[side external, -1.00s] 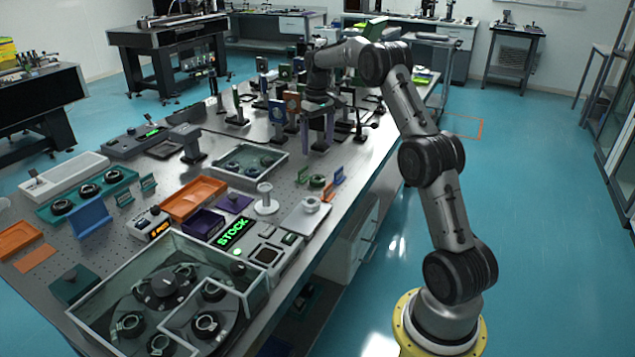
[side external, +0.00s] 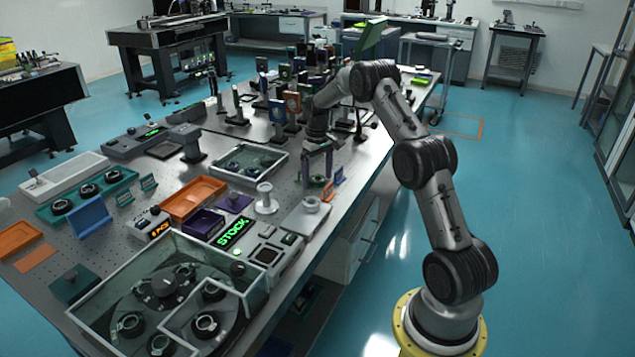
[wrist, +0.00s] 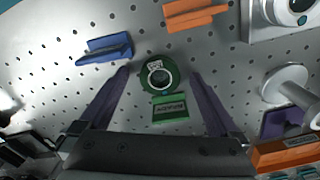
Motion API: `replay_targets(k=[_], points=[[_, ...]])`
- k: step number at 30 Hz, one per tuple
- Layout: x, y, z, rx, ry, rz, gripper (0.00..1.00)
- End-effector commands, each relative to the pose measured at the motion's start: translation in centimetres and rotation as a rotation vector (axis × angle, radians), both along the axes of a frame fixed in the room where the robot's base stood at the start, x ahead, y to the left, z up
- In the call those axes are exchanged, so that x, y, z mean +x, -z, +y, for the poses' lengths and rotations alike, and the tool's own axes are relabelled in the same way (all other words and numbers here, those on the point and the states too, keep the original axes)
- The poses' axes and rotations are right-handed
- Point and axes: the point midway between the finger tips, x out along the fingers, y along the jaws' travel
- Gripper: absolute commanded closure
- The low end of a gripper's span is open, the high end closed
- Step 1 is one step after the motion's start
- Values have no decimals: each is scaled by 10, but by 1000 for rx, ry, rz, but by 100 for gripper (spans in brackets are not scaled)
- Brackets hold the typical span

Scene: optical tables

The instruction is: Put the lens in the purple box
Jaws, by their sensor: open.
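A round lens in a green mount (wrist: 160,75), with a green label tag beside it, lies on the perforated table in the wrist view. It shows small in the side view (side external: 317,181), partly hidden by my fingers. My gripper (wrist: 160,72) is open, its two purple fingers on either side of the lens and apart from it in the wrist view. In the side view my gripper (side external: 318,178) points down over the lens; its exact height is hard to tell. The open purple box (side external: 203,224) stands left of the STOCK display.
A blue holder (wrist: 105,50) and an orange holder (wrist: 195,15) stand close to the lens. A white spool-shaped post (side external: 266,200) and a glass-walled tray (side external: 250,161) stand left of my gripper. An orange tray (side external: 193,197) lies behind the purple box.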

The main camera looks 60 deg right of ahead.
Motion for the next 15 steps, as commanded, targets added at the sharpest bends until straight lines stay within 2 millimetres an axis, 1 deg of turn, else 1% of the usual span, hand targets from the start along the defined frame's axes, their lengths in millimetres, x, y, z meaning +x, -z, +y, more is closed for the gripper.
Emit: replay_targets(k=[5,8,9,14,15], points=[[0,0,0,0,0,0,3],[0,0,0,0,0,0,19],[0,0,0,0,0,0,26],[0,0,0,0,0,0,55],[0,0,0,0,0,0,62]])
